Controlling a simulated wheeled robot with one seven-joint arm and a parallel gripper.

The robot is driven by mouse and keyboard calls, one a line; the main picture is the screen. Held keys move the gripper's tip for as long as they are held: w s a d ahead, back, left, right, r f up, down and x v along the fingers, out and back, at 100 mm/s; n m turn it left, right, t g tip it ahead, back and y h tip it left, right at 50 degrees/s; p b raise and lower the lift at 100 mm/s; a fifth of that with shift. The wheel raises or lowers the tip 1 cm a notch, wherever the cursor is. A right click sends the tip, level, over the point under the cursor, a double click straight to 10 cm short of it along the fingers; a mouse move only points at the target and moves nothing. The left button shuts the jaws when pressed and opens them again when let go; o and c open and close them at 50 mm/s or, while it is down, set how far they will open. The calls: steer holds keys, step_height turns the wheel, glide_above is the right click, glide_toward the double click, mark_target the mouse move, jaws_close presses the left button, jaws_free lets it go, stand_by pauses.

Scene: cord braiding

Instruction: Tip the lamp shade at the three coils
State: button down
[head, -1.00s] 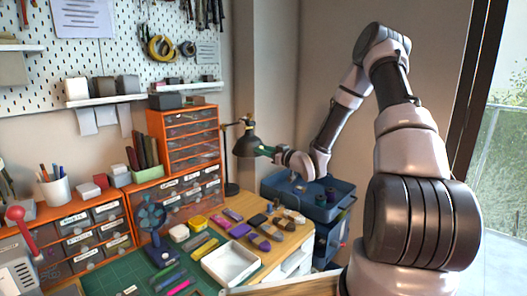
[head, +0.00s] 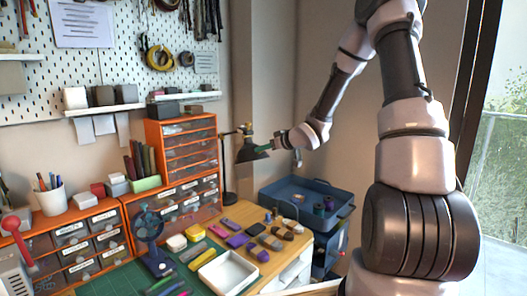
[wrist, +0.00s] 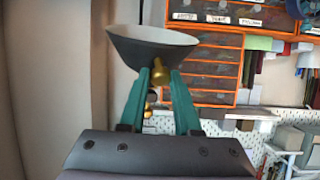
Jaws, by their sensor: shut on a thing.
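A black desk lamp stands beside the orange drawers, its lamp shade (head: 251,151) at the end of a short arm and tilted down to the right. In the wrist view the dark shade (wrist: 152,46) shows its pale inside rim, with a brass-coloured part at its neck. My gripper (head: 268,147) reaches in from the right; its green fingers (wrist: 158,78) are shut on the shade at its neck side. Small dark coil-like pieces (head: 318,209) and (head: 328,203) stand in the blue tray (head: 277,203), with a pale one (head: 298,197) by them; whether these are the three coils I cannot tell.
Orange drawers (head: 190,143) stand close behind the lamp. My arm fills the right side.

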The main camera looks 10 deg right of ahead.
steer(key=c, duration=0.6)
jaws_free()
steer(key=v, duration=1)
steer(key=shift+s+d+r, duration=0.1)
steer(key=shift+s+d, duration=0.1)
steer(key=shift+s, duration=0.15)
